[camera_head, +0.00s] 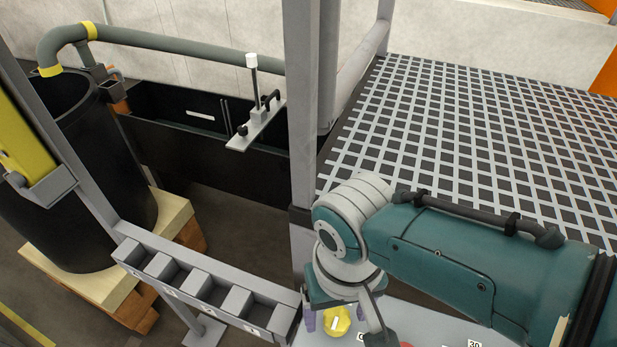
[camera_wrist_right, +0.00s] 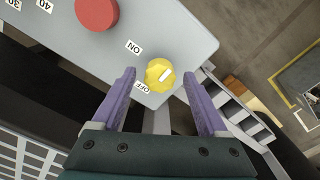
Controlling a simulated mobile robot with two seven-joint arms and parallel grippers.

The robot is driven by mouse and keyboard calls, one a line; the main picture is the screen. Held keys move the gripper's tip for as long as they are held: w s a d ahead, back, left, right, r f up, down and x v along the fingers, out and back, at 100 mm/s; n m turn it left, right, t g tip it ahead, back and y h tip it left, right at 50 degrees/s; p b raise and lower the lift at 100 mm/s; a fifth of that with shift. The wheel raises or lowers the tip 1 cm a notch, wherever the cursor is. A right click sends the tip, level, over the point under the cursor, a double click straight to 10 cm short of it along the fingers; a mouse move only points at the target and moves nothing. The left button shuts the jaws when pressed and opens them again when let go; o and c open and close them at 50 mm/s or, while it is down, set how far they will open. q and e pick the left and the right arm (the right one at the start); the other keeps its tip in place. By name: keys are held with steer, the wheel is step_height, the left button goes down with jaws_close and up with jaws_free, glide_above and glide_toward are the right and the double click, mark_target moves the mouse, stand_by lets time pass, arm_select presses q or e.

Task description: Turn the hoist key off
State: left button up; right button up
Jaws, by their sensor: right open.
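The hoist key is a round yellow knob (camera_wrist_right: 160,75) with a white bar mark, on a light grey panel (camera_wrist_right: 185,35). An ON label (camera_wrist_right: 134,47) and an OFF label (camera_wrist_right: 143,88) sit beside it. The white bar lies slanted, on neither label; I cannot tell which end points. My right gripper (camera_wrist_right: 158,80) is open, its purple fingers on either side of the knob with gaps. In the head view the knob (camera_head: 337,321) shows below my right gripper (camera_head: 335,318), which hides part of the panel. My left gripper is not in view.
A red button (camera_wrist_right: 97,12) is on the same panel, near the knob. A grey slotted rack (camera_head: 205,288) stands left of the panel. A grey post (camera_head: 301,120) rises behind it. A grating (camera_head: 470,130) lies to the right, and a black tank (camera_head: 80,170) at left.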

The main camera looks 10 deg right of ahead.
mark_target(337, 319)
step_height(337, 319, up, 10)
steer(key=p, duration=0.5)
steer(key=shift+s+f, duration=0.1)
steer(key=shift+f, duration=0.05)
